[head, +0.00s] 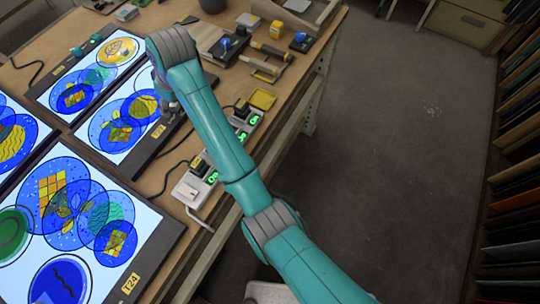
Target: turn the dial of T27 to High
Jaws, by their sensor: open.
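Several lit light panels with round blue and yellow glass discs lie on the wooden workbench (30,72). The nearest panel has a yellow label reading T24 (130,284). The middle panel (98,148) has a small yellow label (158,131) too small to read surely. I cannot tell which panel is T27, and no dial marking is readable. My gripper (168,101) hangs over the middle panel's right edge, open, mostly hidden by my arm. Whether it touches anything is unclear.
A power strip (187,188) with green lit switches and black plugs runs along the bench's right side, partly behind my arm. Open floor (405,130) and a rack (520,180) lie right.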

